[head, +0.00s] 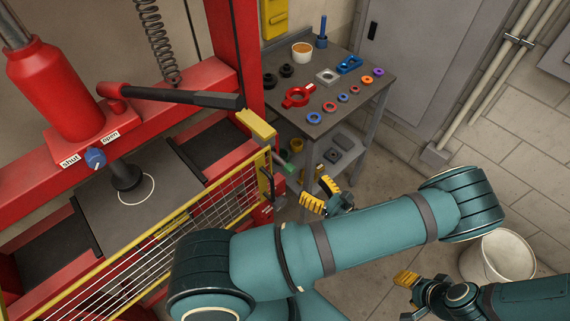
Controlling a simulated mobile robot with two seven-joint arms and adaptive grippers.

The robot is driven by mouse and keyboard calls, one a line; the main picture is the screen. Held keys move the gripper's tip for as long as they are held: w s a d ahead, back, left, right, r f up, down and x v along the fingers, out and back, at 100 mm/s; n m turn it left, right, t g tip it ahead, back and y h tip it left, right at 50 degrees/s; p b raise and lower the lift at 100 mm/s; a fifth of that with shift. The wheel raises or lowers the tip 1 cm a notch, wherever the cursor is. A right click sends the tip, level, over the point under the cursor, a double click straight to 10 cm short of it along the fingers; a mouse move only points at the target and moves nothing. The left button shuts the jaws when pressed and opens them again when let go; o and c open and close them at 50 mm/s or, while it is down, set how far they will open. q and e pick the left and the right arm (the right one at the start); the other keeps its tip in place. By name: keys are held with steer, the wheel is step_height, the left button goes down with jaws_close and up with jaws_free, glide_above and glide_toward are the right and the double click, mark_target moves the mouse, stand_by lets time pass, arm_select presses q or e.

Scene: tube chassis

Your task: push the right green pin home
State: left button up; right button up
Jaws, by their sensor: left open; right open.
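A small green pin (284,156) shows at the right end of the yellow mesh guard (200,222), beside the red press frame. How deep it sits cannot be told. No second green pin can be made out. My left gripper (319,194), with yellow fingertips, is open just right of and below the pin, apart from it; my own teal arm partly hides its body. My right gripper (405,281) is at the lower right, away from the guard, open and empty.
A red press (115,115) with a black-handled lever (185,96) fills the left. A grey table (345,106) with rings, parts and a cup stands behind my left gripper. A white bucket (497,262) stands at right. Floor between table and bucket is clear.

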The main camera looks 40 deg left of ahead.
mark_target(286, 166)
arm_select(q)
steer(key=a, duration=1.1)
steer(key=shift+w, duration=0.35)
steer(key=shift+f, duration=0.1)
jaws_close()
steer(key=shift+a, duration=0.1)
